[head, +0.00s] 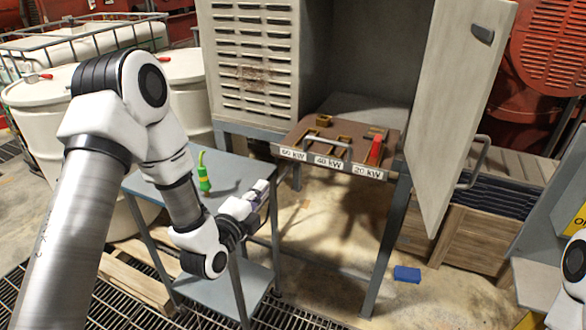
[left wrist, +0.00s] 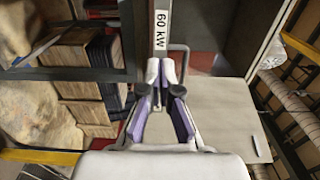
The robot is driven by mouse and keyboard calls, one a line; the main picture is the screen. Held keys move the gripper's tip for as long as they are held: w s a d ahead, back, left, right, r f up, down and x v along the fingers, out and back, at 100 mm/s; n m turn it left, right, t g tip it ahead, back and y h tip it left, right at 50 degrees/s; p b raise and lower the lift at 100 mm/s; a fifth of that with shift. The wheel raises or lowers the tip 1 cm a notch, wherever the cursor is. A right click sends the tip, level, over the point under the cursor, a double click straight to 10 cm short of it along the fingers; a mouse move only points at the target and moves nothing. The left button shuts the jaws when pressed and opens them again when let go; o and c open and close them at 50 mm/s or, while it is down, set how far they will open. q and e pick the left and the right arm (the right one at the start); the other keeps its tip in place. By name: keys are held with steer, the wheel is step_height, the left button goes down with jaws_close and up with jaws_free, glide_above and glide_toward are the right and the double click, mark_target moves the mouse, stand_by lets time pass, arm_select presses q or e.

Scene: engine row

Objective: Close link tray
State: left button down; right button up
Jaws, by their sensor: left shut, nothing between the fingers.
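The brown link tray (head: 352,134) sticks out at the foot of the open grey cabinet, its top uncovered. Its front carries 60 kW, 40 kW and 20 kW labels and a grey bar handle (head: 327,140). A red-handled link (head: 376,150) stands at the 20 kW end. My left gripper (head: 265,188) is shut and empty, in front of and below the tray's left end. In the left wrist view, its fingertips (left wrist: 162,66) appear close to the 60 kW label (left wrist: 161,30) and handle (left wrist: 180,60); contact cannot be told. My right gripper is out of view.
The cabinet door (head: 458,100) hangs open on the right. A blue-grey side table (head: 232,172) holds a green-handled piece (head: 204,180). A blue block (head: 407,273) lies on the floor. Wooden crates (head: 470,238) stand at right, white drums (head: 40,110) at left.

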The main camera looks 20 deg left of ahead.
arm_select(q)
steer(key=w, duration=0.3)
steer(key=p, duration=0.3)
glide_toward(290, 155)
steer(key=w, duration=0.1)
steer(key=w+p, duration=0.1)
steer(key=w, duration=0.4)
steer(key=shift+w+r, duration=0.1)
steer(key=shift+r, duration=0.05)
steer(key=shift+w+d, duration=0.2)
steer(key=shift+w, duration=0.25)
steer(key=shift+w+a, duration=0.1)
